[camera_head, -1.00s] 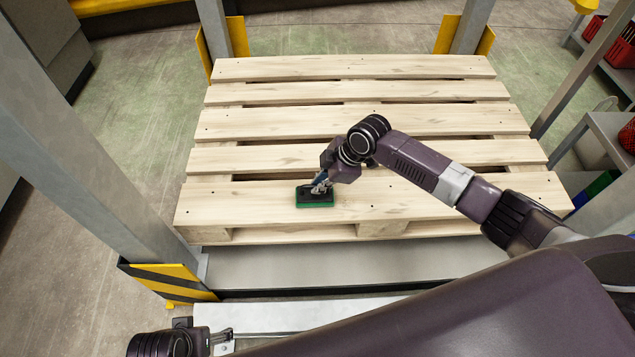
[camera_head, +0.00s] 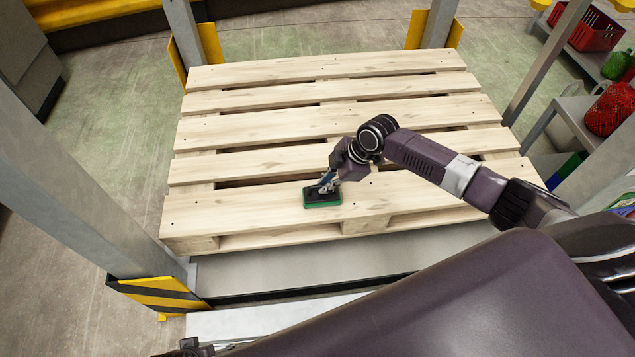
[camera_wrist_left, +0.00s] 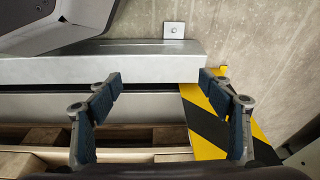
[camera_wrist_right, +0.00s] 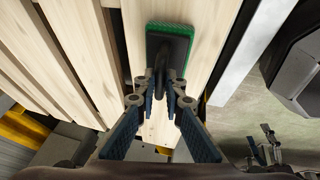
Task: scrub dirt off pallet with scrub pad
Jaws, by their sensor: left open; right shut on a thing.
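The wooden pallet (camera_head: 255,205) lies on a grey rack shelf, its slats pale with faint darker grain. I cannot make out clear dirt patches. My right gripper (camera_head: 330,184) is shut on the handle of the scrub pad (camera_head: 322,203), a black block with a green scrubbing face. The pad rests on or just above the front slat, near its middle. The right wrist view shows the pad (camera_wrist_right: 168,50) ahead of the fingers (camera_wrist_right: 160,98). My left gripper (camera_wrist_left: 165,105) is open and empty, low in front of the rack, near the metal beam.
Rack posts stand at the corners, with a yellow-black guard (camera_head: 160,295) at the front left and yellow guards at the back. A side shelf at right holds a red net bag (camera_head: 607,110) and a red crate (camera_head: 594,30). The pallet's left half is clear.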

